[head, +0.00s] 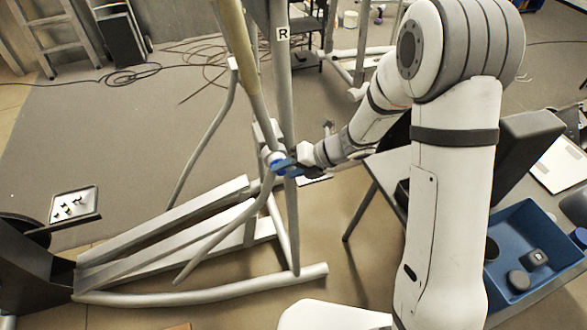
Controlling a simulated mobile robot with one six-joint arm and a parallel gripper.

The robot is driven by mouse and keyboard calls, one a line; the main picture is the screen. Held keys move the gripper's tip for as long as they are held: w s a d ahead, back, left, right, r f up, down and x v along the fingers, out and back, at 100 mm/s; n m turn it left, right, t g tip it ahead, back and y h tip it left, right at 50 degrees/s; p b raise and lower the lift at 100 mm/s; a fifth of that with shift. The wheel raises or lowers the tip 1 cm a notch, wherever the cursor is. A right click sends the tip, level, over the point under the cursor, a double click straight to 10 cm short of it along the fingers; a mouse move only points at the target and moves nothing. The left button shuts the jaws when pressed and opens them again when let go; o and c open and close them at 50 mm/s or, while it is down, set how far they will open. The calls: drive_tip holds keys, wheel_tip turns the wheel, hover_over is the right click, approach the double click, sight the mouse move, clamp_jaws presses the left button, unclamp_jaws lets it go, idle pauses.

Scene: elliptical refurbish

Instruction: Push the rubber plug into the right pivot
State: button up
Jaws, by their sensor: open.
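The elliptical's frame stands at the left and middle, and one upright post (284,90) carries a label "R" (282,34). The right pivot (274,157) shows as a pale round part where the slanting handle arm meets the frame. My gripper (283,165) has blue fingers and is at this pivot, overlapping it in the picture. It is open. I cannot tell whether the fingers touch the pivot. I cannot make out the rubber plug; the fingers may hide it.
A blue bin (541,213) with several dark parts is at the right, beside a table (392,172). A pale tray (88,198) with small dark parts is at the left. Cables (135,72) and a ladder (57,40) are at the back. The grey floor at left centre is mostly clear.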

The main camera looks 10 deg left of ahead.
drive_tip(key=shift+d+r, duration=0.1)
drive_tip(key=shift+d, duration=0.05)
drive_tip(key=b+v, duration=0.1)
drive_tip(key=v, duration=0.6)
drive_tip(key=shift+d+r, duration=0.15)
drive_tip(key=shift+d, duration=0.05)
drive_tip(key=shift+w, duration=0.1)
